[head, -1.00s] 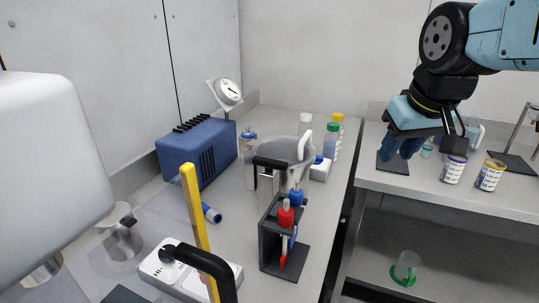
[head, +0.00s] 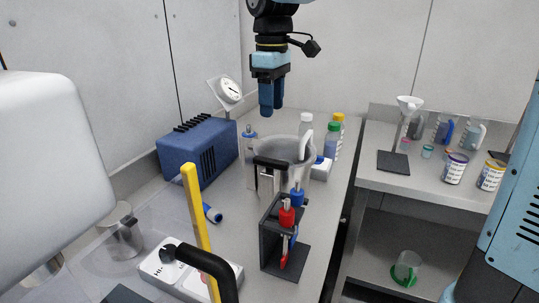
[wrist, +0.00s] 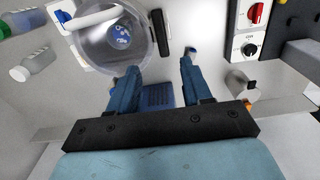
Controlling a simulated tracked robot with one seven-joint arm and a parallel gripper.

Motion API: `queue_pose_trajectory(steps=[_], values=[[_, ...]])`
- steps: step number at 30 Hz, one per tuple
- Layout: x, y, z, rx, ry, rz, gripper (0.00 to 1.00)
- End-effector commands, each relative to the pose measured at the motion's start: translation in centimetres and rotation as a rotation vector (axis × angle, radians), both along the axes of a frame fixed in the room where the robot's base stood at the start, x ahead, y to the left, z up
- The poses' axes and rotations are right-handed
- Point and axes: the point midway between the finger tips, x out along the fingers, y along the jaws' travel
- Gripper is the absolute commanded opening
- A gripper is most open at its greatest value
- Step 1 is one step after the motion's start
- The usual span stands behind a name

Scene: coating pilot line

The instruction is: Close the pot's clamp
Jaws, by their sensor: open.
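The pot (head: 286,152) is a grey, see-through round vessel on the bench, with a black handle (head: 272,162) on its near side. A white lever (head: 306,146), seemingly its clamp, stands up at its right rim. In the wrist view the pot (wrist: 98,52) is seen from above at upper left, with the white lever (wrist: 95,18) across its rim and a blue end at the left. My gripper (head: 270,112) points down above and behind the pot in the head view, open and empty. In the wrist view its fingers (wrist: 161,64) are apart, below and right of the pot.
A blue box (head: 197,152) stands left of the pot. A dark rack (head: 284,262) with red and blue tools stands in front. Bottles (head: 332,141) stand right of the pot. A yellow bar (head: 195,220) rises in the foreground. The right bench holds jars (head: 454,168).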

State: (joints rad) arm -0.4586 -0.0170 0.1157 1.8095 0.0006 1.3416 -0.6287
Motion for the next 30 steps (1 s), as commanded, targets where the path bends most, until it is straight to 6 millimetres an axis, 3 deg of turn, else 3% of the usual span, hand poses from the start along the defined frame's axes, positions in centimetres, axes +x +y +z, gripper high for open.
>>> queue_pose_trajectory(steps=[8,24,30], values=[[0.1,0.6,-1.6,-0.005,0.01,0.021,0.49],[0.1,0.5,-10.7,-0.004,0.009,0.019,0.49],[0.1,0.5,-13.0,-0.004,0.008,0.019,0.49]])
